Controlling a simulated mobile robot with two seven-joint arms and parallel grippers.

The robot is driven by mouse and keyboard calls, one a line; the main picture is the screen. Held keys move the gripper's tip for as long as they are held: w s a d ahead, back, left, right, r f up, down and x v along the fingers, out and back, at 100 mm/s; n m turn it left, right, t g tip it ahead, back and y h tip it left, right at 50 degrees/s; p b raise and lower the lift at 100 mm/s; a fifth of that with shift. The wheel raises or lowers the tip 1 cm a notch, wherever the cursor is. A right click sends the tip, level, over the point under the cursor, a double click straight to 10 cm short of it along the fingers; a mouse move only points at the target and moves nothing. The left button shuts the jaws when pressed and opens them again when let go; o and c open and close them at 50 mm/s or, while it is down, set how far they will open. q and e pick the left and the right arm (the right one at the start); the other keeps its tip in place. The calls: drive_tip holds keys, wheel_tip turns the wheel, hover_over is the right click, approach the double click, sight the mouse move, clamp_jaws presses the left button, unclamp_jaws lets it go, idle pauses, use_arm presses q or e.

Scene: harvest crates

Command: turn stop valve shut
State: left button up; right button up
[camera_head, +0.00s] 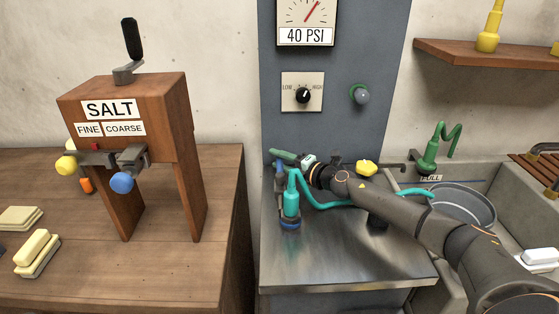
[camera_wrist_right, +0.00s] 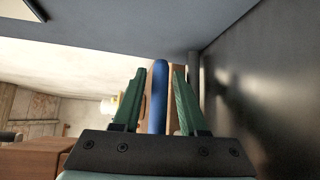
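My right gripper (camera_head: 284,156) reaches in from the right, low in front of the grey-blue panel, its green fingers pointing left. In the right wrist view, its two green fingers (camera_wrist_right: 159,95) stand apart on either side of an upright blue bar (camera_wrist_right: 159,100), with a gap on both sides. A small blue part (camera_head: 281,170) shows just below the fingers in the head view. I cannot tell for sure whether this blue part is the stop valve's handle; the gripper partly hides that spot. My left gripper is not in view.
A gauge (camera_head: 305,22) reading 40 PSI and a LOW–HIGH knob (camera_head: 303,95) are above. A wooden SALT dispenser (camera_head: 170,95) stands left; a sink with a pan (camera_head: 466,202) is right.

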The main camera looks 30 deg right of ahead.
clamp_jaws()
idle(1.1)
